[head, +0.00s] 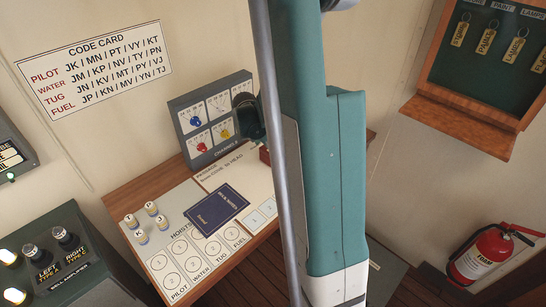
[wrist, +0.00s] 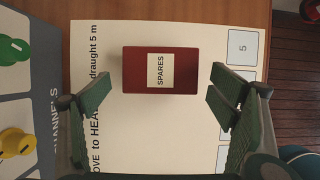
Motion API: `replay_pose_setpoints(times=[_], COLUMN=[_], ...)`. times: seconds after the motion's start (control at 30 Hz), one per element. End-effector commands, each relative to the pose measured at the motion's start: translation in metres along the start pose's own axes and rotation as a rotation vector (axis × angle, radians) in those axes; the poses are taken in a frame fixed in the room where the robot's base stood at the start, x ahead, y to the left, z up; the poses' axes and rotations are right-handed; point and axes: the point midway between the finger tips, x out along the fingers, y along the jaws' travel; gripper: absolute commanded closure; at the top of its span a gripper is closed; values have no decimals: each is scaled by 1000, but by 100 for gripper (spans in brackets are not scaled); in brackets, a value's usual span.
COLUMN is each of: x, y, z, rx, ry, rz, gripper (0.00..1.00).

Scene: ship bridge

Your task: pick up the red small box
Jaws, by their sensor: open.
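The red small box (wrist: 135,70) lies on the white printed sheet (wrist: 140,125) and bears a pale label reading SPARES. In the head view only a small red part of the box (head: 264,155) shows beside my arm, which hides the rest. My gripper (wrist: 161,74) is open. In the wrist view its two green fingers stand to the left and right of the box, with a visible gap on each side. Nothing is held. In the head view a dark part of my gripper (head: 248,115) shows at the arm's left edge, before the channels panel.
The grey channels panel (head: 186,118) with coloured knobs stands behind the sheet. A dark blue book (head: 217,208) and several small labelled cylinders (head: 140,236) are on the wooden desk (head: 133,197). A red extinguisher (head: 480,255) stands at right below a key board (head: 490,60).

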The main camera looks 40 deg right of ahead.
Motion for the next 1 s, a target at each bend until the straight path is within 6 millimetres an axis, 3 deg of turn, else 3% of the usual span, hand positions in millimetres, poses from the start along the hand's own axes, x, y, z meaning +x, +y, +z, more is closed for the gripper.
replay_pose_setpoints(times=[0.27, 0.7, 1.0], x=[4, 41, 52], y=[0, 0, 0], z=[0, 1, 1], rx=[0, 0, 0], ry=[0, 0, 0], rz=[0, 0, 0], gripper=[16, 16, 16])
